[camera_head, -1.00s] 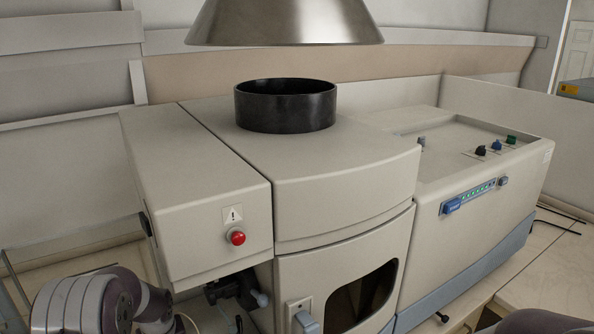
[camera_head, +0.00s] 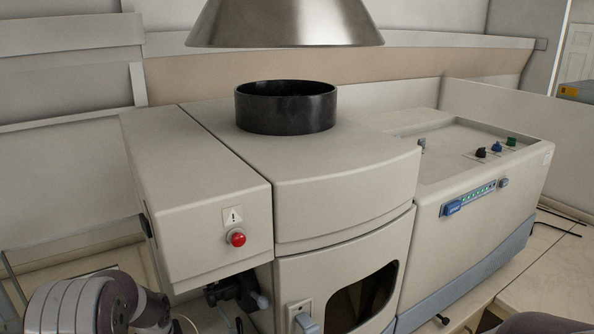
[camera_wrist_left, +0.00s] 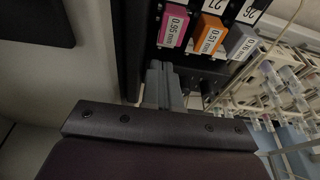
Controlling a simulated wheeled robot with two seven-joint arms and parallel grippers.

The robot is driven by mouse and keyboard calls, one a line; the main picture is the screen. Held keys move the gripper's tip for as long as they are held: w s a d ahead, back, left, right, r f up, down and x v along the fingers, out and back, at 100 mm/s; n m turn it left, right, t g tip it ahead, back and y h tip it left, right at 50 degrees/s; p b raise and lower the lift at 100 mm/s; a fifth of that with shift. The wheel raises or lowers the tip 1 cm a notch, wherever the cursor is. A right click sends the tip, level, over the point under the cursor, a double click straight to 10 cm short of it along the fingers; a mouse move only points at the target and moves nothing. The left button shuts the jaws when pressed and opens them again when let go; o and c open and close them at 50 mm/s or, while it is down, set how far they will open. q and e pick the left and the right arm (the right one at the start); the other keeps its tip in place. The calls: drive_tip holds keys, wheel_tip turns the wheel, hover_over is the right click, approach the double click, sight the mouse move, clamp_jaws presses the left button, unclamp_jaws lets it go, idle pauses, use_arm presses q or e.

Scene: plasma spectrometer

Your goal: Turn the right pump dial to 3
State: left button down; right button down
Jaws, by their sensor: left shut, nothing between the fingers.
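My left gripper (camera_wrist_left: 163,75) shows in the left wrist view with its grey fingers together and nothing between them. Its tips are close below a dark panel with a pink tag (camera_wrist_left: 173,26) marked 0.95 mm, an orange tag (camera_wrist_left: 208,36) marked 0.51 mm and a pale grey tag (camera_wrist_left: 243,43). I cannot make out a numbered pump dial in either view. In the head view, my left arm enters at the bottom left and its fingers are out of frame. A black fitting (camera_head: 226,291) sits under the instrument's left box. My right gripper is not in view.
The large beige instrument (camera_head: 345,200) fills the middle of the head view, with a red button (camera_head: 236,238) on its left box. A black ring (camera_head: 286,112) stands beneath a metal hood (camera_head: 284,22). A rack of vials (camera_wrist_left: 285,80) is right of my left gripper.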

use_arm(q)
drive_tip(key=w+p+v, duration=0.1)
drive_tip(key=p+v, duration=0.3)
drive_tip(key=v, duration=0.2)
drive_tip(key=shift+a, duration=0.25)
drive_tip(key=shift+r, duration=0.15)
drive_tip(key=s+d+m, duration=0.1)
drive_tip(key=s, duration=0.1)
drive_tip(key=s+f+b, duration=0.1)
drive_tip(key=s, duration=0.1)
drive_tip(key=s+d+f+m+g, duration=0.1)
drive_tip(key=s, duration=0.1)
drive_tip(key=shift+s+d+f+m+h, duration=0.1)
drive_tip(key=shift+d+f+m+h, duration=0.1)
drive_tip(key=shift+d+m+h, duration=0.15)
drive_tip(key=s+d+f+m+b, duration=0.1)
drive_tip(key=s+d+m+b, duration=0.1)
drive_tip(key=s+d+b, duration=0.2)
drive_tip(key=s+d+f+m+b, duration=0.1)
drive_tip(key=s+d+b, duration=0.3)
drive_tip(key=s, duration=0.5)
drive_tip(key=shift+d+f+m+h+b, duration=0.15)
drive_tip(key=shift+d+m+h+b, duration=0.1)
drive_tip(key=shift+m+h+b, duration=0.15)
drive_tip(key=shift+s+d, duration=0.1)
